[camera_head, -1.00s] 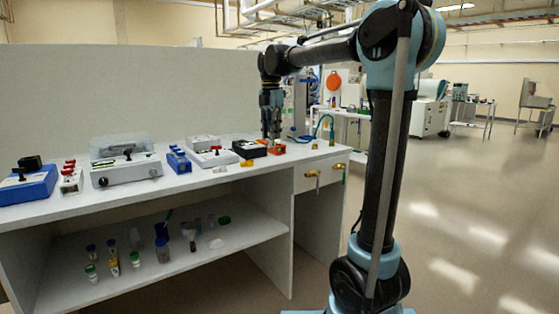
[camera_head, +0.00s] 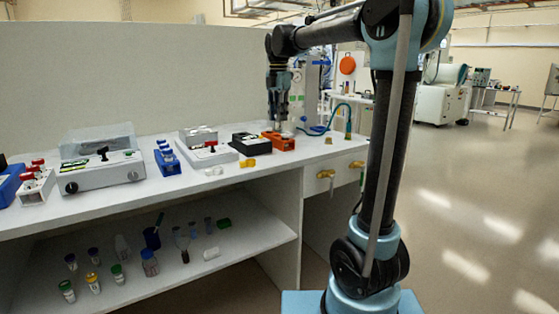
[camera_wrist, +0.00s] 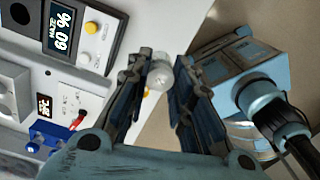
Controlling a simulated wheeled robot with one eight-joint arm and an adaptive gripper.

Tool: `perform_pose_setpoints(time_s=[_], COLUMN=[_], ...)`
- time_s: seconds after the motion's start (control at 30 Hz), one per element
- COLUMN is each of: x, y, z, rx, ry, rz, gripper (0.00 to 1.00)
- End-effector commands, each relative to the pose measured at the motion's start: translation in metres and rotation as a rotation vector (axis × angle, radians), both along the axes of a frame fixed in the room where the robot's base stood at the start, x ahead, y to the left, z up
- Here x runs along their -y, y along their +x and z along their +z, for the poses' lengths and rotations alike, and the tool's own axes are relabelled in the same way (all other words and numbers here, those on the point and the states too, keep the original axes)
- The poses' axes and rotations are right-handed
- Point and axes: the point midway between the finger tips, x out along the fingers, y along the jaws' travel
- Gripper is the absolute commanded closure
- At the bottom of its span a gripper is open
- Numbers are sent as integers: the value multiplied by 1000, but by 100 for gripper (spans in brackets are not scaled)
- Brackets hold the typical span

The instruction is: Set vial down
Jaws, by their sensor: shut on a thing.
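My gripper (camera_wrist: 157,92) is shut on the vial (camera_wrist: 160,75), which shows in the wrist view as a pale, round, whitish top between the two dark fingers. The fingers sit on either side of it. In the head view my gripper (camera_head: 279,124) points down over the right part of the white bench (camera_head: 215,182), by the orange block (camera_head: 279,141). The vial is too small to make out there, and whether its bottom touches the bench cannot be told.
A black device (camera_head: 249,144), a grey-white device (camera_head: 207,153) and a blue rack (camera_head: 167,161) stand left of the gripper. A green hose (camera_head: 345,110) rises at the right end. The wrist view shows a haze display (camera_wrist: 60,28) and the bench edge close beside the vial.

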Motion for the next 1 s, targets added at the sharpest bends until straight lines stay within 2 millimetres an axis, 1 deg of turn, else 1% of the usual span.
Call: perform_pose_setpoints(time_s=[0.17, 0.37, 0.63, 0.7, 0.87, 1.0], x=[2, 3, 3, 3, 3, 3], y=[1, 1, 1, 1, 1, 1], z=[-2, -17, -58, -65, -73, -88], rx=[0, 1, 1, 1, 1, 1], ry=[0, 1, 1, 1, 1, 1], rz=[-2, -2, -2, -1, -1, -1], gripper=[100, 100, 100, 100, 100, 100])
